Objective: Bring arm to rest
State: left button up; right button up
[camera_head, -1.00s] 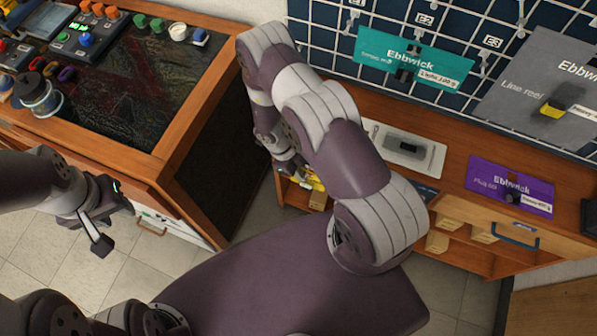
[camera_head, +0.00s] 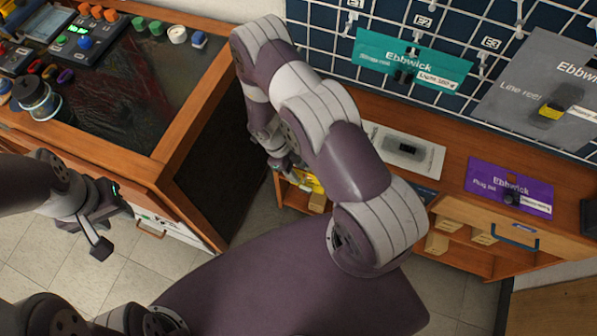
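My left gripper (camera_head: 112,226) hangs in front of the bench at the left, over the tiled floor. Its two fingers are apart and nothing shows between them. My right arm (camera_head: 335,150) is raised and bent across the middle of the view. Its lower part reaches down between the bench and the wooden shelf unit. My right gripper (camera_head: 293,174) is partly hidden there, close to a yellow item (camera_head: 311,184) on the shelf unit. I cannot tell whether it is open, or whether it touches the item.
The bench (camera_head: 190,118) at left carries a dark mat, a control box (camera_head: 85,42) and a jar (camera_head: 35,95). Tiled floor lies below.

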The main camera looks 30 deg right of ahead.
jog(key=w+a+r+n+t, duration=0.3)
jog(key=w+r+n+t, duration=0.2)
jog(key=w+r+n, duration=0.5)
jog(key=s+a+r+n+y, duration=0.4)
jog(key=a+r+n, duration=0.1)
jog(key=r+n, duration=0.15)
jog(key=s+d+r+n, duration=0.2)
jog(key=s+r+n, duration=0.3)
jog(key=s+r, duration=0.1)
jog(key=s+d+r+n+h, duration=0.1)
jog(key=s+d+r+n, duration=0.2)
jog(key=s+r+n, duration=0.3)
notch_tip(320, 180, up, 2)
jog(key=shift+r, duration=0.1)
